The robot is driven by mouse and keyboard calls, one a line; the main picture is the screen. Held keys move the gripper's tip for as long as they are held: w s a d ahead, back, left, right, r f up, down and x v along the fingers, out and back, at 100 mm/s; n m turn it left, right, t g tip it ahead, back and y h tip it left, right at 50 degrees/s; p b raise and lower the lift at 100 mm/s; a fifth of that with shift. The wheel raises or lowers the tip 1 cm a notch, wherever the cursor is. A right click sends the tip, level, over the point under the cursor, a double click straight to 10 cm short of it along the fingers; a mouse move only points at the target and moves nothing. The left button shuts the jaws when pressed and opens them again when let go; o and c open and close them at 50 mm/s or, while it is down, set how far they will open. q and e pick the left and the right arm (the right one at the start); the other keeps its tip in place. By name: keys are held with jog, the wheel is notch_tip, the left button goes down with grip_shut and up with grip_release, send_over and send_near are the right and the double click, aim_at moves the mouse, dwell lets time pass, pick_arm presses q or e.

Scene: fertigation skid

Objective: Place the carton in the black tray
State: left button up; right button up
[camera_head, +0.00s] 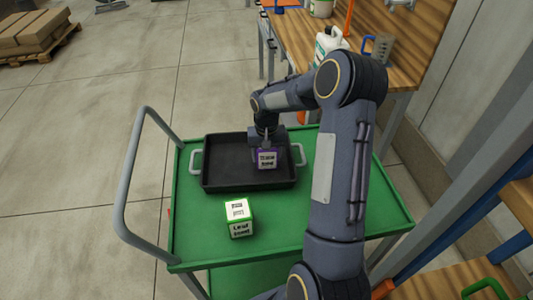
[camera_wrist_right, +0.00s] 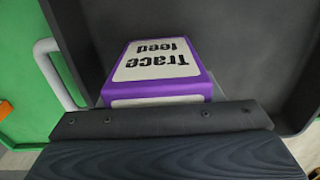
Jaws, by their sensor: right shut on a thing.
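The black tray (camera_head: 222,185) lies on the green cart, with a light handle at each end. My right gripper (camera_head: 268,148) reaches down over the right part of the tray, shut on a purple carton (camera_head: 267,160) with a white "Trace feed" label. The right wrist view shows the carton (camera_wrist_right: 158,72) at the gripper's jaw, with the tray floor (camera_wrist_right: 235,50) behind it. I cannot tell whether the carton touches the tray floor. A green and white carton (camera_head: 239,218) stands on the cart in front of the tray. My left gripper is not in view.
The green cart top (camera_head: 190,235) is clear left and right of the green and white carton. The cart's grey push handle (camera_head: 128,185) rises at left. A wooden bench (camera_head: 297,40) with a white jug (camera_head: 328,42) stands behind. Boxes on a pallet (camera_head: 30,30) are far left.

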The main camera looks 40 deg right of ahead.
jog(key=shift+f, duration=0.2)
jog(key=o, duration=1.2)
notch_tip(320, 180, up, 12)
jog(key=shift+r, duration=0.25)
